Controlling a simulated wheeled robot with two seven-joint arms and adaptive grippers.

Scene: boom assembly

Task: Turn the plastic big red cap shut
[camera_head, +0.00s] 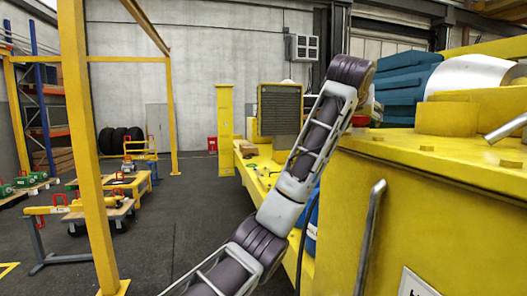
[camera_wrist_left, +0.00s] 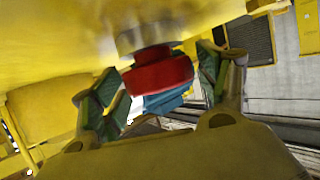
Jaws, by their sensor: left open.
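The big red cap (camera_wrist_left: 158,74) shows in the left wrist view, below a pale round neck (camera_wrist_left: 150,37). My left gripper (camera_wrist_left: 160,72) is open, with one green-padded finger on each side of the cap. The cap lies between the fingers with little room at either side; I cannot tell whether a pad touches it. In the head view a small red part, likely the cap (camera_head: 361,121), shows beside the end of my left arm at the yellow machine's edge. The left fingers are hidden there. My right gripper is not in view.
The yellow machine (camera_head: 440,220) fills the right side, with a metal handrail (camera_head: 371,235) on its face. Blue blocks (camera_head: 404,85) stand on top. A yellow post (camera_head: 86,150) and a low cart (camera_head: 92,213) stand left. The dark floor between is open.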

